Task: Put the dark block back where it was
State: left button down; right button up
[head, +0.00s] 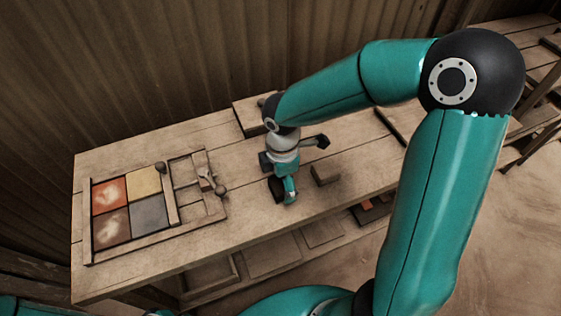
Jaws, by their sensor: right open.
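A small dark brown block (325,174) lies on the workbench (250,222), near its front edge. My right gripper (289,178) is over the bench just left of the block, pointing down, with a visible gap between them. It is open, and no object shows in it. Its fingertips are partly hidden by its own parts. My left gripper is out of view.
A wooden frame (87,225) on the left of the bench holds red, yellow, brown and grey tiles, with a clamp-like press (205,180) at its right side. A flat board (250,115) lies at the back. Trays (210,278) sit on the shelf below. A corrugated wall stands behind.

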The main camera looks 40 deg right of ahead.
aim_at(282, 184)
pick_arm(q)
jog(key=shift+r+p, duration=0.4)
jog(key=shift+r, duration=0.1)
pick_arm(e)
notch_tip(282, 184, up, 10)
